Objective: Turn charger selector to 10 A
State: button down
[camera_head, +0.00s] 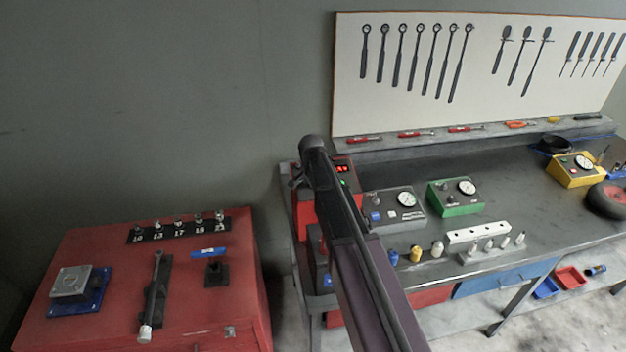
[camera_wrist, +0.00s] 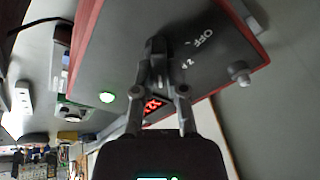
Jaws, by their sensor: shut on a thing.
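The charger is a red-sided box with a dark grey face (camera_head: 343,161); in the head view my arm covers much of it. In the wrist view the charger face (camera_wrist: 110,60) fills the upper middle, seen turned, with white marks "OFF" and what looks like "2". My gripper (camera_wrist: 158,72) is shut on the dark selector knob (camera_wrist: 156,46) on this face. The fingers hide part of the knob, and its pointer cannot be read. No 10 A mark is readable.
A grey gauge box (camera_head: 394,207) and a green gauge box (camera_head: 455,196) stand right of the charger on the bench. A metal post (camera_wrist: 240,75) sticks out near the charger's edge in the wrist view. A red cabinet (camera_head: 90,240) stands at left.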

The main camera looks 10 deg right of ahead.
jog(key=shift+s, duration=0.15)
jog(key=c, duration=0.7)
grip_release()
jog(key=shift+d+f, duration=0.1)
jog(key=shift+w, duration=0.2)
jog(key=shift+n, duration=0.4)
